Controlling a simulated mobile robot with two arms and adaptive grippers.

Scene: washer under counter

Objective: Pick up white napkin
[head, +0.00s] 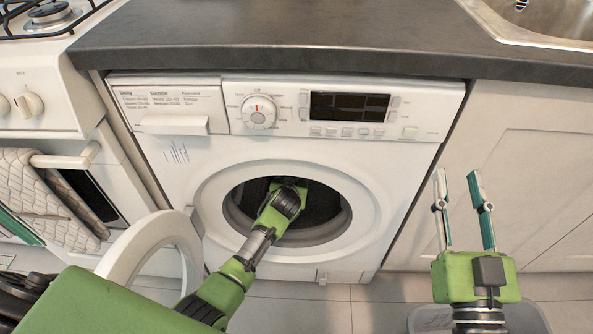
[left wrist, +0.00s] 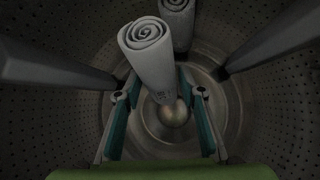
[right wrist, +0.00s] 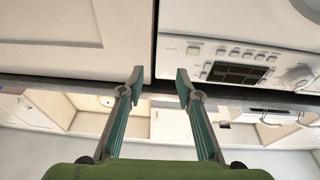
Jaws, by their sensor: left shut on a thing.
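Two white rolled napkins show in the left wrist view inside the washer's metal drum (left wrist: 270,110). The nearer napkin (left wrist: 150,50) stands between the fingers of my left gripper (left wrist: 160,88), which is shut on it. The other napkin (left wrist: 178,18) lies just behind it, partly cut off by the frame's top edge. In the head view my left arm reaches through the round opening of the washer (head: 215,165); its fingers and the napkins are hidden there. My right gripper (head: 457,180) is open and empty, in front of the cabinet right of the washer.
The washer door (head: 135,240) stands open at the left of the opening, close to my left arm. A dark countertop (head: 280,40) runs above the washer. An oven with a towel (head: 45,200) is at the left. A grey basket (head: 425,318) sits on the floor below my right gripper.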

